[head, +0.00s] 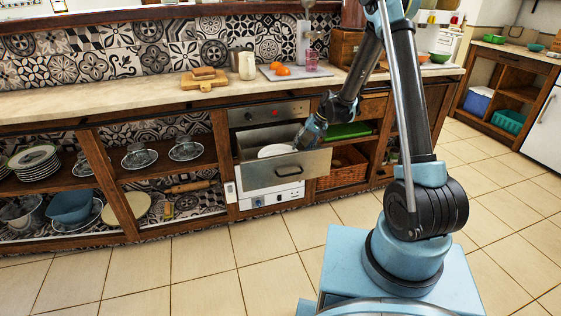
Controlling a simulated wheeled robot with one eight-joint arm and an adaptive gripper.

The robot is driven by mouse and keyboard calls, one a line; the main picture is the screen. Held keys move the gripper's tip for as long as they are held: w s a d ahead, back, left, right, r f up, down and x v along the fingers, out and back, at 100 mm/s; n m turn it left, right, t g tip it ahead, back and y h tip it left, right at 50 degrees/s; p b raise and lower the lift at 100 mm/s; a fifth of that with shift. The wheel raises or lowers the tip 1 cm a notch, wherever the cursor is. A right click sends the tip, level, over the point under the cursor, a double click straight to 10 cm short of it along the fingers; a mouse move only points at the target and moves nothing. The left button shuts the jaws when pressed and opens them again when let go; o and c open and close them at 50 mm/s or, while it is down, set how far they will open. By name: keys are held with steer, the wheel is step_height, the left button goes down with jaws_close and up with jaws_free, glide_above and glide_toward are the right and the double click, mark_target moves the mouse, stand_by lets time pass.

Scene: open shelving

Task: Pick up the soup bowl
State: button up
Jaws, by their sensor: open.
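A white rounded dish (275,151), which looks like the soup bowl, lies in an open metal drawer (285,170) under the counter. Only its upper part shows; the drawer front hides the rest. My gripper (302,142) is at the right end of the drawer opening, just right of the dish and close to it. It is open. The fingers are small and dark here, and I cannot tell whether they touch the dish or the drawer.
Open shelves on the left hold stacked plates (35,165), glass dishes and a blue container (70,206). A wicker basket (345,168) and a green item (348,130) sit right of the drawer. The counter holds a board with bread (204,80). The tiled floor is clear.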

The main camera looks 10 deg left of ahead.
steer(key=shift+d+x, duration=0.2)
steer(key=shift+x, duration=2.4)
steer(key=shift+s+f, duration=0.1)
jaws_close()
